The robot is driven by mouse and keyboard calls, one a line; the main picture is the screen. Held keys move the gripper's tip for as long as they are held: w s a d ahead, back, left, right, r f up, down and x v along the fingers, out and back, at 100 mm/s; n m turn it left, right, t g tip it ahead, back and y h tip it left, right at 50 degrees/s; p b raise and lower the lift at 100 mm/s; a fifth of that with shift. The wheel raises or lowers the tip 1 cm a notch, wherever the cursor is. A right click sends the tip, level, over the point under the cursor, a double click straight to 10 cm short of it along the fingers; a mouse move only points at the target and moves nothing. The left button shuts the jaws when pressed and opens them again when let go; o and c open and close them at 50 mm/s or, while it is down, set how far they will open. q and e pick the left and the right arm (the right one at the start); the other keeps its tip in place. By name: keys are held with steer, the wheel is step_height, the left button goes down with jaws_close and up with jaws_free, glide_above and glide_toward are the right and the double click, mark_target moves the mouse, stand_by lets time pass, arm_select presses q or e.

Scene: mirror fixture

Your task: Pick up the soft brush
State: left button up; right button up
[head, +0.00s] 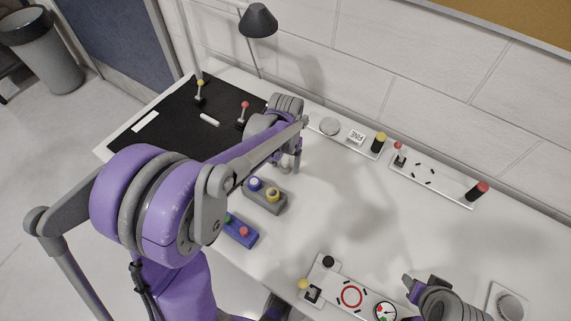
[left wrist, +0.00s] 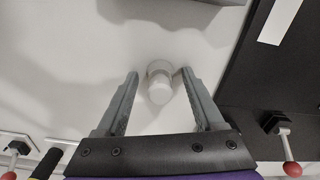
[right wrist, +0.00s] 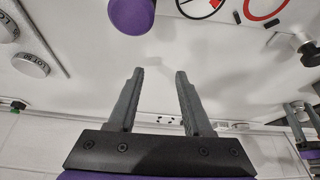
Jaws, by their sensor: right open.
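A short pale cylinder (left wrist: 159,82), which I take to be the soft brush, stands on the white table in the left wrist view; I cannot make out bristles. My left gripper (left wrist: 158,75) is open, its two jaws spread on either side of the cylinder. The right jaw tip is close to it, and I cannot tell if they touch. In the head view my left gripper (head: 286,162) hides that spot. My right gripper (head: 424,284) is open and empty over the table's front right; it also shows in the right wrist view (right wrist: 158,75).
A black mat (head: 165,140) with levers and a small white cylinder (head: 209,119) lies left. A grey button box (head: 266,197) and a blue one (head: 238,231) stand in front of my left gripper. Lever panels (head: 435,180) line the wall. The table's middle is clear.

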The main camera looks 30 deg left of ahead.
arm_select(q)
jaws_close()
steer(key=shift+r, duration=0.1)
step_height(320, 180, up, 10)
steer(key=shift+f+p, duration=0.1)
steer(key=shift+p, duration=0.3)
arm_select(e)
steer(key=shift+w+r, duration=0.1)
steer(key=shift+r, duration=0.4)
arm_select(q)
steer(key=c, duration=0.6)
jaws_free()
jaws_close()
